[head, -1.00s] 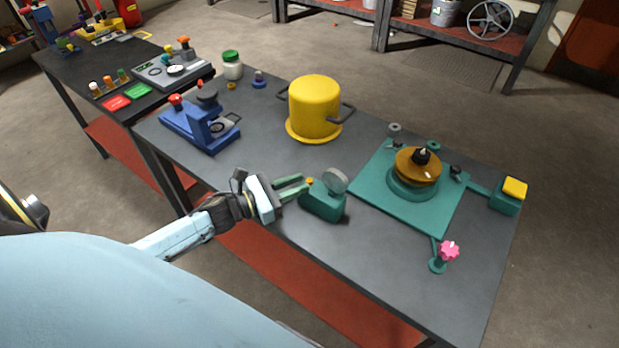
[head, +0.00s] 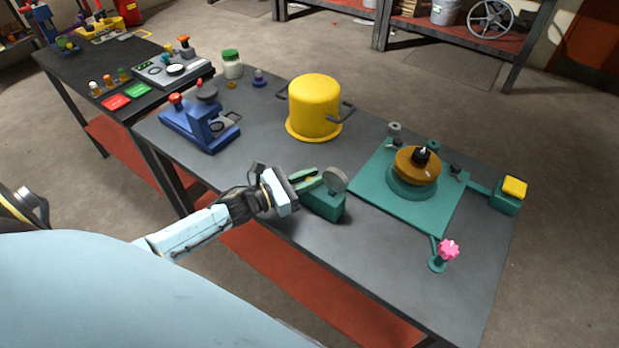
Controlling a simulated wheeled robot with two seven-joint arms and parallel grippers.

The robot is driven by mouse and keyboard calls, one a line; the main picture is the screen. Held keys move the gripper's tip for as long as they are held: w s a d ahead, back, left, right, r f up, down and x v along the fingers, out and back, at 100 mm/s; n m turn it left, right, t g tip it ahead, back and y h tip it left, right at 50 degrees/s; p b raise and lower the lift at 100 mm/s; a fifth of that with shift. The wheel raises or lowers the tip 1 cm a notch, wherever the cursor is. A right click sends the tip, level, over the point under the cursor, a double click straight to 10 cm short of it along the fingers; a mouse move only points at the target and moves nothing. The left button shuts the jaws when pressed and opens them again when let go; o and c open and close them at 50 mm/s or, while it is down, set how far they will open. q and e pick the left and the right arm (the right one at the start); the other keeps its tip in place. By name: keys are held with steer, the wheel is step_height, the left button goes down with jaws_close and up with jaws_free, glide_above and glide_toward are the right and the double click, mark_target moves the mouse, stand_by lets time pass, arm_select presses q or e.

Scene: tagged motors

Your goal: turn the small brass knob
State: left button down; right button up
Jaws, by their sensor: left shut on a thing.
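A small teal box (head: 327,206) with a round grey disc (head: 335,180) on top stands near the front edge of the grey table. My left gripper (head: 314,181) reaches in from the left with its green fingers at the top left of this box. It is shut on the small brass knob there, which the fingers hide in this view. How far the knob is turned cannot be seen. My right gripper is not in view.
A yellow pot (head: 314,105) with dark handles stands behind the box. A teal plate (head: 374,196) with an orange-brown wheel (head: 417,165) lies to the right, near a pink knob (head: 448,250). A blue device (head: 200,125) stands at the left.

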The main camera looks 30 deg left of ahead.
arm_select(q)
steer(key=shift+n+y, duration=0.3)
steer(key=shift+y, duration=0.1)
steer(key=shift+n+t+y, duration=0.8)
steer(key=shift+n+y, duration=0.1)
steer(key=shift+y, duration=0.2)
steer(key=shift+n+t+y+b, duration=0.3)
steer(key=shift+n+y+b, duration=0.4)
steer(key=shift+y, duration=0.5)
steer(key=n+y+b, duration=0.2)
steer(key=y, duration=0.2)
steer(key=shift+f+n, duration=0.15)
steer(key=shift+n, duration=0.25)
steer(key=shift+n+y+b, duration=0.7)
steer(key=shift+y+b, duration=0.25)
steer(key=shift+y, duration=0.35)
steer(key=shift+r, duration=0.2)
steer(key=c, duration=1.7)
jaws_free()
